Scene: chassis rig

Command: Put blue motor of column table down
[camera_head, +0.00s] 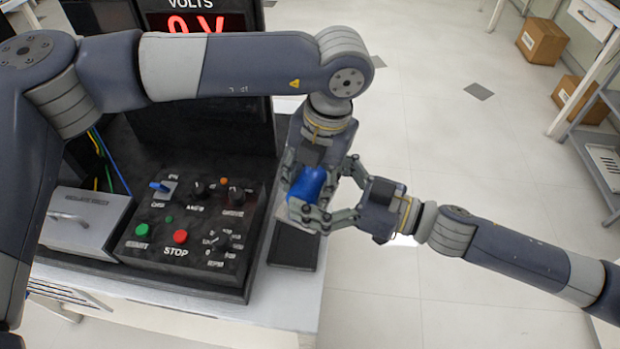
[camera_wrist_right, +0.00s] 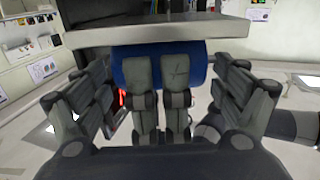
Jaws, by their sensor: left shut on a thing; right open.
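The blue motor (camera_head: 308,184) is held above the right edge of the light table (camera_head: 170,318). My left gripper (camera_head: 306,205) points down and is shut on the motor. My right gripper (camera_head: 322,190) reaches in from the right with its fingers open beside the motor. In the right wrist view, the blue motor (camera_wrist_right: 198,66) lies ahead, between the spread outer fingers. Grey finger links cover its middle, and a flat light plate lies along its top. I cannot tell whether the right fingers touch the motor.
A black control panel (camera_head: 150,215) with buttons and knobs stands left of the motor. A display (camera_head: 195,22) is behind it. A dark flat tray (camera_head: 295,250) lies on the table below the motor. The floor to the right is open; cardboard boxes (camera_head: 541,41) stand far off.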

